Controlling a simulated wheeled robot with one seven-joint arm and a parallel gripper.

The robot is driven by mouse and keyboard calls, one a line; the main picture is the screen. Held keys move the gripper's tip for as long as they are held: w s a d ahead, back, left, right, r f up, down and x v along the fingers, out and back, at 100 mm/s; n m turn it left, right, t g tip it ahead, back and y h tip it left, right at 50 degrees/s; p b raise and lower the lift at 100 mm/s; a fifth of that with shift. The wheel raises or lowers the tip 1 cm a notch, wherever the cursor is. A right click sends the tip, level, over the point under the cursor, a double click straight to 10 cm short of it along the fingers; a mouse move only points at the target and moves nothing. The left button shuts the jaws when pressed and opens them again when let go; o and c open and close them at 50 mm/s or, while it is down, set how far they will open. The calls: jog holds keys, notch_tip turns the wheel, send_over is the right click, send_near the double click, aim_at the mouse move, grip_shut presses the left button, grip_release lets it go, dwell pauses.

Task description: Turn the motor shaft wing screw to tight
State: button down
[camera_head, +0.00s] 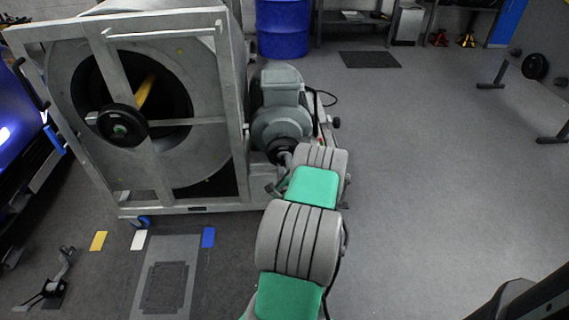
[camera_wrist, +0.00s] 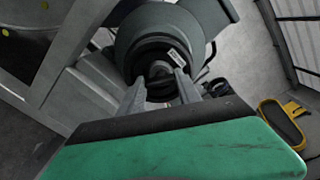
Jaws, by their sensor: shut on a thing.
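The grey motor (camera_head: 282,115) stands on the right side of the large drum frame. Its dark shaft end faces me and is mostly hidden by my arm in the head view. In the wrist view the motor (camera_wrist: 172,40) fills the upper middle, with a black collar and a small white label. My gripper (camera_wrist: 160,82) has its two grey fingers at the shaft end, shut on a small dark part at its centre, which I take to be the wing screw (camera_wrist: 158,74). The screw's wings are largely hidden between the fingers, so its turn angle cannot be told.
The metal frame (camera_head: 190,208) with its drum and black hub stands close on the left. A blue barrel (camera_head: 283,28) is behind the motor. A dark mat (camera_head: 369,59) lies at the back.

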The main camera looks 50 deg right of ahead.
jog(key=m+p, duration=0.3)
jog(key=m, duration=0.9)
jog(key=shift+d, duration=0.1)
dwell(0.5)
jog(key=c, duration=0.8)
grip_release()
jog(key=shift+c, duration=0.2)
jog(key=shift+s, duration=0.1)
jog(key=b+v, duration=0.1)
jog(key=v, duration=0.6)
jog(key=shift+s+a+b, duration=0.2)
jog(key=shift+a+b, duration=0.15)
jog(key=shift+b, duration=0.05)
